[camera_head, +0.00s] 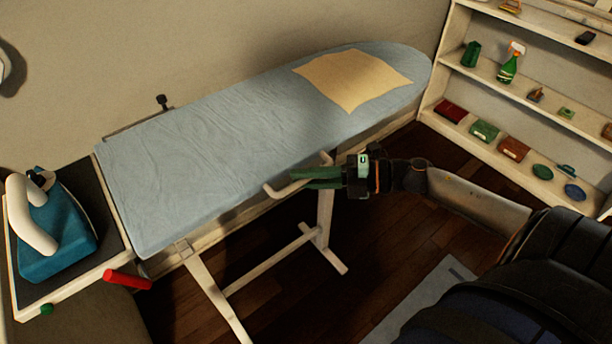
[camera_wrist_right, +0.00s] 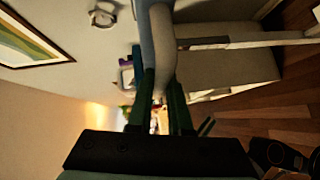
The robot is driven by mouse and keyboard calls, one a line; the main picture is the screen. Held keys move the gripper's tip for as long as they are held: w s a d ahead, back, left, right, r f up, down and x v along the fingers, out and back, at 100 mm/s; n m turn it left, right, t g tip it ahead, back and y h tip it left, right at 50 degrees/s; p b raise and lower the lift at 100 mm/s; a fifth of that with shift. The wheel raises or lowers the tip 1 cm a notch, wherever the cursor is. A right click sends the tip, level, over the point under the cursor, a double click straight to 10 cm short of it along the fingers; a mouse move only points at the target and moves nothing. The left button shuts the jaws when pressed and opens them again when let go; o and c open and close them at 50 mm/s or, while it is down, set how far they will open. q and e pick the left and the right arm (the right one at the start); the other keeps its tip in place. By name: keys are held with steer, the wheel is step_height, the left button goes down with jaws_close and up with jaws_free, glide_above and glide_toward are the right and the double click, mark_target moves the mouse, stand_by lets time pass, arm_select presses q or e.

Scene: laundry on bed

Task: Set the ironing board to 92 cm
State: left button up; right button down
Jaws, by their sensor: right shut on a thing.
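The ironing board (camera_head: 220,150) has a pale blue cover and stands along the wall on light legs (camera_head: 215,295). A pale bent handle (camera_head: 278,191) sticks out under its front edge, near the middle. My right gripper (camera_head: 312,178), with green fingers, is shut on this handle from the right. In the right wrist view, a pale bar (camera_wrist_right: 161,30) runs down to between the fingers (camera_wrist_right: 158,85), which hide part of it. A red grip (camera_head: 128,279) sticks out below the board's left end. No height marking is readable. My left gripper is not in view.
A blue-green iron (camera_head: 58,240) stands on the dark rest (camera_head: 95,205) at the board's left end. A tan cloth (camera_head: 352,80) lies on the board's right part. A white shelf unit (camera_head: 470,85) with small items stands at the right. Wooden floor is open below the board.

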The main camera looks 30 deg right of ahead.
steer(key=c, duration=0.9)
jaws_free()
steer(key=shift+r, duration=0.45)
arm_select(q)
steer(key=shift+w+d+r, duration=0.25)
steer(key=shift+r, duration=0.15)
arm_select(e)
steer(key=shift+o, duration=0.3)
steer(key=shift+f, duration=0.2)
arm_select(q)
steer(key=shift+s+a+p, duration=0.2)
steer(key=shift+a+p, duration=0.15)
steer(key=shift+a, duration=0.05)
arm_select(e)
steer(key=v, duration=1.2)
steer(key=shift+d, duration=0.2)
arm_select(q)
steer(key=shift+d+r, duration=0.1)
arm_select(e)
steer(key=shift+s, duration=0.1)
